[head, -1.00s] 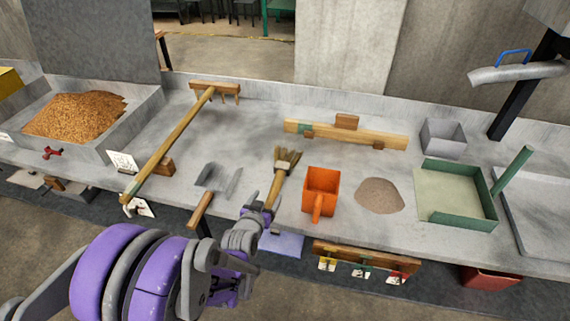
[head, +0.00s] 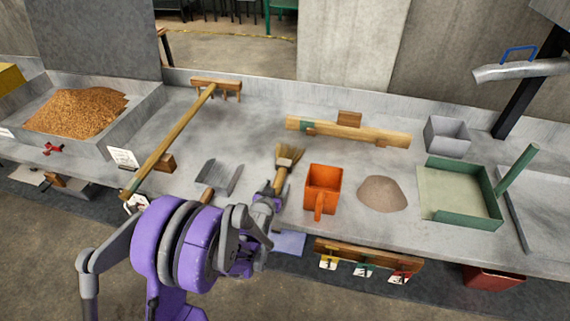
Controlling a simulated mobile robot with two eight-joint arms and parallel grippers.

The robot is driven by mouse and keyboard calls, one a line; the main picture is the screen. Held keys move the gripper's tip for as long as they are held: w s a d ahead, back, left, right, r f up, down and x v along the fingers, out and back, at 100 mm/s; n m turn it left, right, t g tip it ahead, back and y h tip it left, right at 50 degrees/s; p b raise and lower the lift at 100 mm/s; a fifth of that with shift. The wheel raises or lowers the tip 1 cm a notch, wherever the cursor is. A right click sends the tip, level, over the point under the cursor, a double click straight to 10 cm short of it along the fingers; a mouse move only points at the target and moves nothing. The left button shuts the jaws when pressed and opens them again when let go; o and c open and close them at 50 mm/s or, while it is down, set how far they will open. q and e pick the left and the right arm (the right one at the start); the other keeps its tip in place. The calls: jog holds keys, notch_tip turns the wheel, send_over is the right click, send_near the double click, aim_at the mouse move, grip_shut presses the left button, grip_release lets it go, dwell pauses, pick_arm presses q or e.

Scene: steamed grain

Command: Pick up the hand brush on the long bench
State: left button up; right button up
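The hand brush (head: 287,158) lies on the long bench (head: 250,135), left of the orange scoop. Its straw bristles point to the back and its wooden handle points to the front edge. My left gripper (head: 271,195) is at the front end of the handle and covers that end. The arm hides the fingers' far side, so I cannot tell whether they are open or closed around the handle. My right gripper is not in view.
A wooden beam (head: 345,131) lies behind. A sand pile (head: 382,193) and a green-edged tray (head: 462,214) are at right.

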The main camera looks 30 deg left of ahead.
pick_arm(q)
grip_shut()
dwell(1.2)
